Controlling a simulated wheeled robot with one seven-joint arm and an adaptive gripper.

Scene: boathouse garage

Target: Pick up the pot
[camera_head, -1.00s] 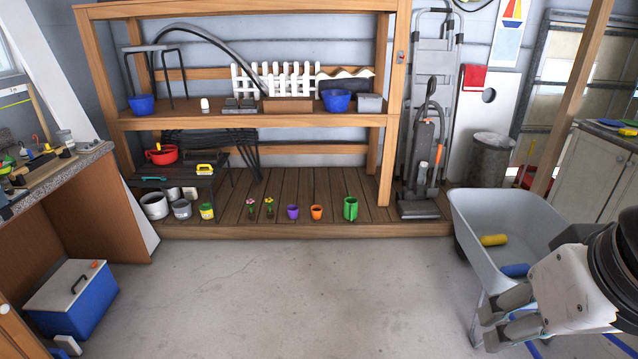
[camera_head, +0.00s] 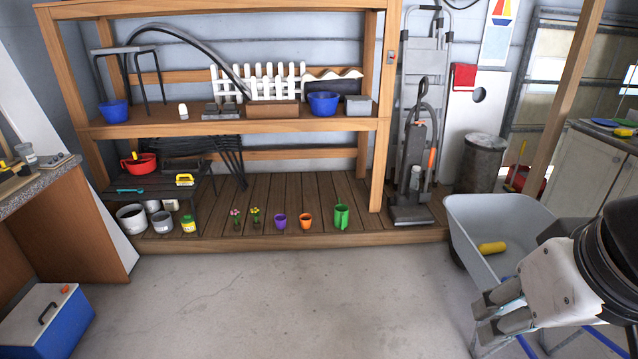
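Several pots are in view, and I cannot tell which one the task means. Blue bowl-like pots sit on the upper shelf, at left (camera_head: 114,110) and at right (camera_head: 323,103). My gripper (camera_head: 484,318) is at the lower right, far from all of these. Nothing shows between its fingers, but their gap is unclear.
A grey wheelbarrow (camera_head: 468,225) with a yellow roller (camera_head: 491,248) stands behind my gripper. A blue cooler (camera_head: 62,335) is at lower left, near a workbench (camera_head: 100,250). A vacuum cleaner (camera_head: 413,170) stands right of the shelf. The concrete floor (camera_head: 300,300) before the deck is clear.

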